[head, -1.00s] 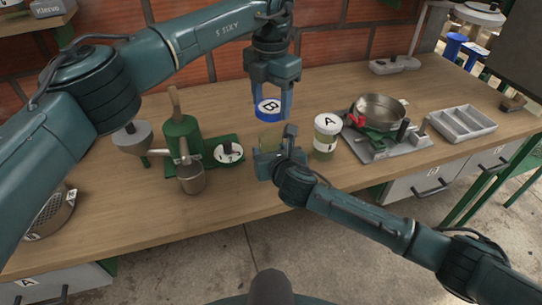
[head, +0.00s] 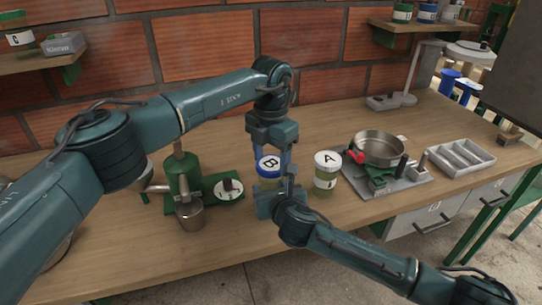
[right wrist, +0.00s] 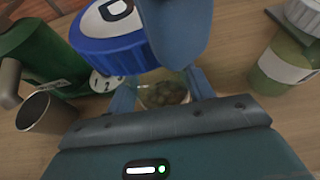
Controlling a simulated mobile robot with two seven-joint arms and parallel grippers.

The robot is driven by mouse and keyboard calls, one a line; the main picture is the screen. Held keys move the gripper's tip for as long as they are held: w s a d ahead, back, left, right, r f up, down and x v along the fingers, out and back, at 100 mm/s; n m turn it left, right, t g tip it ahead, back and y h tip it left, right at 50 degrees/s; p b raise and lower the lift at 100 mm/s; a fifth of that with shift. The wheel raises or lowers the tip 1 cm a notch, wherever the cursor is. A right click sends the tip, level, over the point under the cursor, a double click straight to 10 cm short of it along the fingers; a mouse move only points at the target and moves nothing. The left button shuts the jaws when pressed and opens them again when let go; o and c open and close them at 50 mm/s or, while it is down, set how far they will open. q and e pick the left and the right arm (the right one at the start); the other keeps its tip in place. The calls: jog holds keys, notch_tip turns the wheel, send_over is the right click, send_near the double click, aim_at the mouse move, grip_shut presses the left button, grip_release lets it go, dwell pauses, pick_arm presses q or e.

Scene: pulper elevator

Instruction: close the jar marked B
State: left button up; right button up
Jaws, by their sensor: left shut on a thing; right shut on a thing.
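The blue lid marked B (head: 268,165) is held by my left gripper (head: 270,157), which is shut on it from above. The lid is level or nearly so, just over the jar. My right gripper (head: 278,200) is shut on the glass jar, which it mostly hides in the head view. In the right wrist view, the jar (right wrist: 165,94) shows greenish contents between my right fingers, with the blue lid (right wrist: 108,45) and a left finger above it. I cannot tell whether lid and jar touch.
A jar marked A with a white lid (head: 327,160) stands close right of the grippers. A green pulper (head: 182,175) with a metal cup (head: 190,215) is at left. A pan (head: 378,148) and a grey divided tray (head: 460,157) are at right. The front table strip is clear.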

pick_arm(q)
jog(key=shift+f, duration=0.8)
jog(key=shift+f, duration=0.6)
jog(key=o, duration=0.9)
jog(key=shift+c, duration=0.2)
jog(key=shift+o, duration=0.3)
jog(key=shift+s+d, duration=0.1)
jog(key=shift+d, duration=0.05)
jog(key=shift+s+d, duration=0.1)
jog(key=shift+r, duration=2.4)
jog(key=shift+a+f, duration=0.1)
jog(key=shift+a, duration=0.1)
jog(key=shift+c, duration=0.3)
